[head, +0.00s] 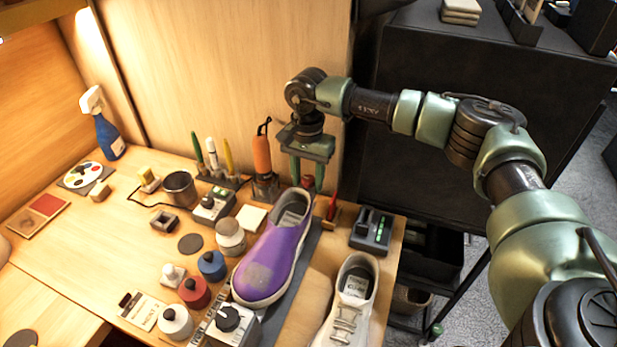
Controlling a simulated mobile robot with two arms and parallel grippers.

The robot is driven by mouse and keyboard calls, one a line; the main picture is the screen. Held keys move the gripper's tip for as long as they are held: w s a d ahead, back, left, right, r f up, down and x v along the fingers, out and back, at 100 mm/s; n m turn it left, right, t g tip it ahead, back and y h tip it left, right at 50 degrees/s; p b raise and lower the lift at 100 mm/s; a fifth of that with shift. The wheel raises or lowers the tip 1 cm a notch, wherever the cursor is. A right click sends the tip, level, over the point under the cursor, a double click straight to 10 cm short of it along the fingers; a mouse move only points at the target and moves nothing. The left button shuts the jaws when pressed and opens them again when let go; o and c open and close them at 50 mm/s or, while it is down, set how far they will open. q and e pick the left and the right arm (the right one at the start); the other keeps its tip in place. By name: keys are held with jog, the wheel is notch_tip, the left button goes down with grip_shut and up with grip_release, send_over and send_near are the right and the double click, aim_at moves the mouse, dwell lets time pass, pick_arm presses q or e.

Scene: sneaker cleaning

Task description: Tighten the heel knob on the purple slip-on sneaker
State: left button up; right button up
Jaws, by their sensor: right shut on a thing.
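The purple slip-on sneaker (273,253) sits on a dark mat, its toe toward the front and its heel toward the back. A scuffed grey patch shows on its toe. My right gripper (307,178) points down at the heel end of the sneaker. Its green fingers stand on both sides of a small red knob (308,182) and are shut on it. The fingers partly hide the knob and the back of the heel. My left gripper is not in view.
A white laced sneaker (347,306) stands right of the purple one. A grey device with green lights (371,231) is behind it. An orange tool (262,155) stands close left of my gripper. Several bottles, including a blue one (211,265), crowd the left side.

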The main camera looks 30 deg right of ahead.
jog(key=shift+o, duration=0.9)
jog(key=m, duration=0.3)
jog(key=shift+o, duration=0.5)
jog(key=m, duration=0.2)
jog(key=shift+d+m+y+p, duration=0.1)
jog(key=shift+m+y+p, duration=0.2)
jog(key=shift+p, duration=0.1)
jog(key=shift+o, duration=0.3)
jog(key=shift+s+m, duration=0.1)
jog(key=shift+m, duration=0.8)
